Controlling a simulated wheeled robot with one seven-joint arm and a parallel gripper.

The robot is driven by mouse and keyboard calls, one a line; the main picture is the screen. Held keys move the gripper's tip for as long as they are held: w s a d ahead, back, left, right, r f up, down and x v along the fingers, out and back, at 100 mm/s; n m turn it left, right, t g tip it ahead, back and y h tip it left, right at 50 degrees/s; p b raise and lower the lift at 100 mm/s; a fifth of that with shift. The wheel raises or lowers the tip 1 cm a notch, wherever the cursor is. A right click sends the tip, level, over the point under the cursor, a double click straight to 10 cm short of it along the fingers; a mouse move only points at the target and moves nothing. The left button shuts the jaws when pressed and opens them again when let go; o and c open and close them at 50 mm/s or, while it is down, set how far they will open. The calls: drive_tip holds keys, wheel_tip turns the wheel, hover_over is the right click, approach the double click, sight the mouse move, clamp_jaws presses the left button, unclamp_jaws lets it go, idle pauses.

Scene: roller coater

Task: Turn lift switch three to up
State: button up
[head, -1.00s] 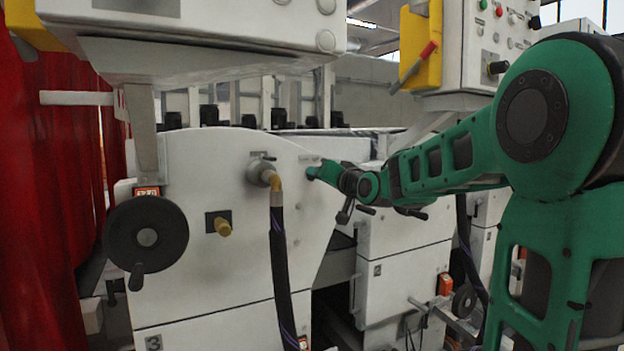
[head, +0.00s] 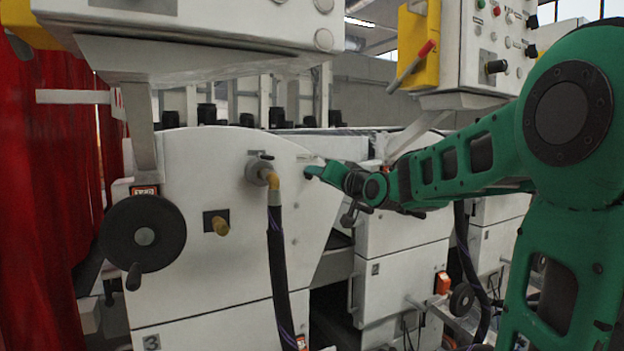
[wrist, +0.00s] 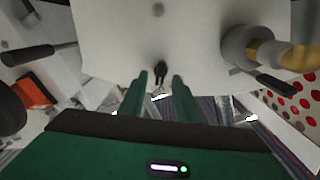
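In the wrist view, a small black switch (wrist: 160,72) sits on the white machine face, with its lever pointing toward the bottom of the picture. My gripper (wrist: 160,82) is open, its two green fingers on either side of the lever's end with visible gaps. I cannot tell how deep the lever sits between them. In the head view, my gripper (head: 311,173) is at the upper right of the white machine panel (head: 205,180), below a small label (head: 305,157). The switch is hidden there. The panel bears the number 3 (head: 152,342) low down.
A grey control box (head: 190,25) overhangs above. Another unit, marked 2 (head: 375,268), stands to the right.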

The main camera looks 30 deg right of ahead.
drive_tip(key=s, duration=0.7)
drive_tip(key=shift+s, duration=0.4)
drive_tip(key=shift+f, duration=0.1)
